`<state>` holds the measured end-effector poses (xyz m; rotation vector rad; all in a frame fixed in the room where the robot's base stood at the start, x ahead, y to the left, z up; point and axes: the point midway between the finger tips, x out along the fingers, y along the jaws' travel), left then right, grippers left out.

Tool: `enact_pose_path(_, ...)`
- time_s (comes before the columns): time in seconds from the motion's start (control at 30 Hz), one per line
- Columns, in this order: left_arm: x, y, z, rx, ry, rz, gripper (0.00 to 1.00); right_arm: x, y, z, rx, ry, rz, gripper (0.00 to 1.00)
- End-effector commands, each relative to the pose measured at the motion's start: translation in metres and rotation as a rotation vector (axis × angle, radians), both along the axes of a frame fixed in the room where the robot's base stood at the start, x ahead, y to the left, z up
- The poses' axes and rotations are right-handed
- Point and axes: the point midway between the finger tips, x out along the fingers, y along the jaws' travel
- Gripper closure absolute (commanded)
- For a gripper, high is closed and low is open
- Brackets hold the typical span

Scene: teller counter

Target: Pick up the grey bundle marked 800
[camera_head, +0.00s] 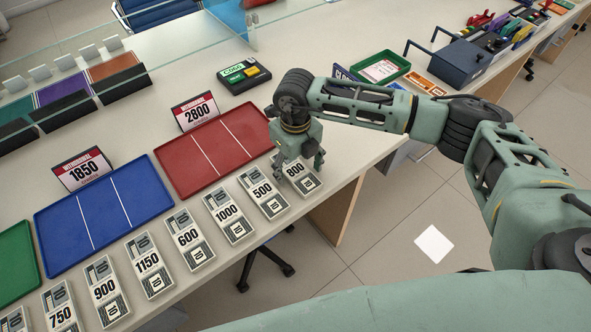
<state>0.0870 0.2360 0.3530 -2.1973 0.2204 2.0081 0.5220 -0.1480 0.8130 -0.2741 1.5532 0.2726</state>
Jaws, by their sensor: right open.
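The grey bundle marked 800 (309,184) lies at the right end of a row of bundles along the counter's front edge. My right gripper (298,163) is open above its far part and hides that end. The fingers point down; I cannot tell whether they touch it. The bundle marked 500 (270,206) lies just left of it. My left gripper is not in view.
Bundles marked 1000 (235,230), 600 (196,253) and others continue left. A red tray (180,190) with a 2800 sign (196,112) and a blue tray (60,255) lie behind them. A card terminal (243,76) and green tray (398,62) stand farther back.

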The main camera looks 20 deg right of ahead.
Motion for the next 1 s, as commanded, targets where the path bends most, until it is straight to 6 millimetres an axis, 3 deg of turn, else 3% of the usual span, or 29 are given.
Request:
enact_pose_path(0.6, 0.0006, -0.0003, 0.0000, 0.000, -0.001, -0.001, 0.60, -0.0001, 0.0003, 0.0006, 0.001, 0.000, 0.000, 0.81)
enact_pose_path(1.0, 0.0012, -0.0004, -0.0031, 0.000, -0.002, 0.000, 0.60, 0.0007, 0.0008, 0.0093, 0.003, -0.002, 0.000, 0.81)
